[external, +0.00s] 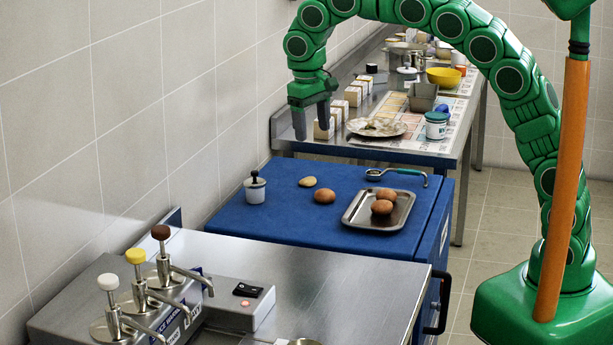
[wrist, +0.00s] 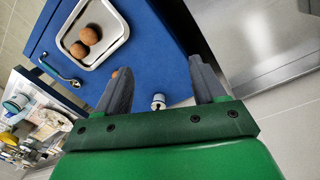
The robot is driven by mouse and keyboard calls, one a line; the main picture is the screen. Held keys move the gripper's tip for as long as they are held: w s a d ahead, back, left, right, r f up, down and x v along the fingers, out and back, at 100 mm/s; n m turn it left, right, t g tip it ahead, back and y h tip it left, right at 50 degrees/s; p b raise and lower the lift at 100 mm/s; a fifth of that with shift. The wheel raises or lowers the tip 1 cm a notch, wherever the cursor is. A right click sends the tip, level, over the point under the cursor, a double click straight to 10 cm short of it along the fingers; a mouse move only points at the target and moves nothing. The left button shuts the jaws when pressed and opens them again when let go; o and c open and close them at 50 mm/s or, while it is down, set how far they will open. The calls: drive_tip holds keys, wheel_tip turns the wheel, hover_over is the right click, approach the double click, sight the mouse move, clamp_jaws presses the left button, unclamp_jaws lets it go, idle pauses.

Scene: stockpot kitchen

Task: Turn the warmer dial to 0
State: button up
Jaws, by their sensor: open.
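The pump warmer (external: 185,305) stands at the lower left of the external view, with three pumps topped white, yellow and brown. My gripper (external: 311,120) hangs over the far side of the blue-topped cabinet, well away from the warmer. It is open and empty, and its two spread fingers show in the wrist view (wrist: 155,66). The warmer is not visible in the wrist view.
A crowded steel table (external: 375,153) stands behind. The steel counter (external: 345,285) is largely clear right of the warmer.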

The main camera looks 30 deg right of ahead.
drive_tip(key=s+a+f+n, duration=0.1)
drive_tip(key=s+a+f, duration=0.15)
drive_tip(key=a, duration=0.95)
drive_tip(key=n+y, duration=0.1)
drive_tip(key=n, duration=0.2)
hover_over(194, 268)
wheel_tip(194, 268, down, 10)
drive_tip(key=shift+f, duration=0.1)
drive_tip(key=shift+s+a+f, duration=0.1)
drive_tip(key=shift+s, duration=0.05)
drive_tip(key=shift+f, duration=3.8)
drive_tip(key=shift+c, duration=0.5)
drive_tip(key=c, duration=1)
